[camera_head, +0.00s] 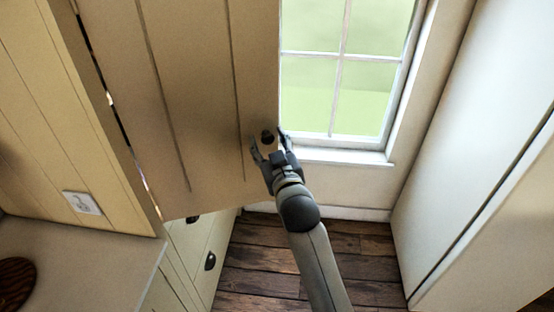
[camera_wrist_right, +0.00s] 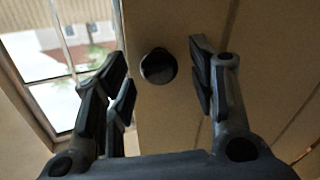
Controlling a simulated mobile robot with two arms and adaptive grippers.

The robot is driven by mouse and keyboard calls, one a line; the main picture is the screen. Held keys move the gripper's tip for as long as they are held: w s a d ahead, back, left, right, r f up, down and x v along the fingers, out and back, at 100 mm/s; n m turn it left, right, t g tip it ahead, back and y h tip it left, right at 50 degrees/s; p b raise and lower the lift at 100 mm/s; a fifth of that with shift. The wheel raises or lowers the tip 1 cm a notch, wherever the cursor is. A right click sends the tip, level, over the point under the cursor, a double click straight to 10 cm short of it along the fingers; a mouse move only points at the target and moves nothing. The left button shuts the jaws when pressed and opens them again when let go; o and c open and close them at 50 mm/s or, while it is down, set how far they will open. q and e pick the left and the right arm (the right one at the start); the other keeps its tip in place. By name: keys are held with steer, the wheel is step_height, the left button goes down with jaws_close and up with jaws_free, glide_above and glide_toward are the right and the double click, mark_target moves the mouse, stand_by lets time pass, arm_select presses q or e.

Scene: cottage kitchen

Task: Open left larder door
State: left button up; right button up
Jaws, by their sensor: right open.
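The larder door (camera_head: 190,90) is a tan panelled door that stands swung out in the upper left of the head view, with a dark gap along its hinge side. Its round dark knob (camera_head: 267,136) is near the door's free edge. My right gripper (camera_head: 268,143) is open with its fingers on either side of the knob. In the right wrist view the knob (camera_wrist_right: 158,67) lies between the open fingertips and does not look gripped. The door (camera_wrist_right: 180,120) fills the middle and right behind it. My left gripper is not in view.
A window (camera_head: 345,65) with a white sill is right of the door's free edge. Cream drawers (camera_head: 190,235) with dark cup handles and a counter (camera_head: 80,255) are at lower left. A tall white cabinet (camera_head: 480,130) stands right. The wooden floor (camera_head: 260,260) looks clear.

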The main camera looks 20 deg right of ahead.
steer(key=s, duration=1)
steer(key=shift+s+d, duration=0.1)
